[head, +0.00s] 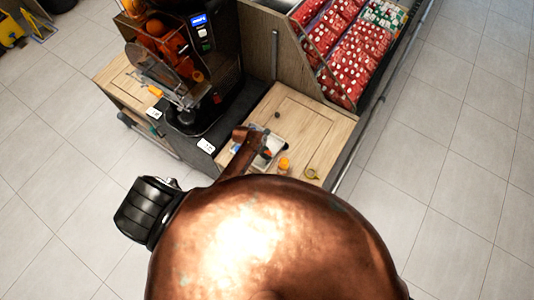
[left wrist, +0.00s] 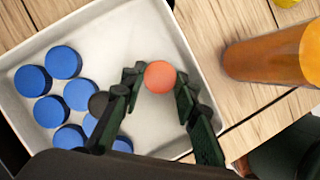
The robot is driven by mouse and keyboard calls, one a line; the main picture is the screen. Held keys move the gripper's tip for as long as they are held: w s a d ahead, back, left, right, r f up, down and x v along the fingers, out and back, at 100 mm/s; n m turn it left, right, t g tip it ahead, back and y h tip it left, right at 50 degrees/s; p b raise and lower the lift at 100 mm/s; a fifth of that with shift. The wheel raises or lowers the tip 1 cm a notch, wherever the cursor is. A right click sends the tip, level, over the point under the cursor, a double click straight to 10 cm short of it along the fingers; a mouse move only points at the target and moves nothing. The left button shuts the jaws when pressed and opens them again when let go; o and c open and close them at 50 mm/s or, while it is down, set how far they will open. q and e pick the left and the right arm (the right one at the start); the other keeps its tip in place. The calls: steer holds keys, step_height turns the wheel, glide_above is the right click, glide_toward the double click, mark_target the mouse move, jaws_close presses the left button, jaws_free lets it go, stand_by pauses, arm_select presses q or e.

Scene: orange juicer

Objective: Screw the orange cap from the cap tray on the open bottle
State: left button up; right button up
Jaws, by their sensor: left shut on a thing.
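My left gripper (left wrist: 159,82) has its two dark fingers on either side of the orange cap (left wrist: 160,76) and is shut on it. The cap is over the white cap tray (left wrist: 120,35); I cannot tell whether it is lifted off the tray floor. In the head view the left gripper (head: 266,146) is small, over the tray on the wooden counter. The orange juice bottle (left wrist: 270,57) stands outside the tray, to its right; it shows in the head view (head: 284,163) too. I cannot make out its mouth. My right gripper is not in view.
Several blue caps (left wrist: 63,62) and a black one (left wrist: 98,103) are in the tray. The juicer (head: 185,60) stands behind left, a display of red packages (head: 345,45) behind right. Bare counter (head: 320,130) lies right of the tray.

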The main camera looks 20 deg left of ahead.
arm_select(q)
steer(key=shift+r+p, duration=0.75)
steer(key=r+p, duration=0.2)
steer(key=p, duration=0.1)
steer(key=shift+a+r, duration=0.2)
steer(key=shift+r, duration=0.05)
steer(key=s+a+r+p, duration=0.2)
steer(key=a+r, duration=0.2)
steer(key=a, duration=0.2)
steer(key=s+a+r+p, duration=0.1)
steer(key=a+r+p, duration=0.1)
steer(key=a+r, duration=0.3)
steer(key=shift+s+a, duration=0.4)
steer(key=shift+a, duration=0.65)
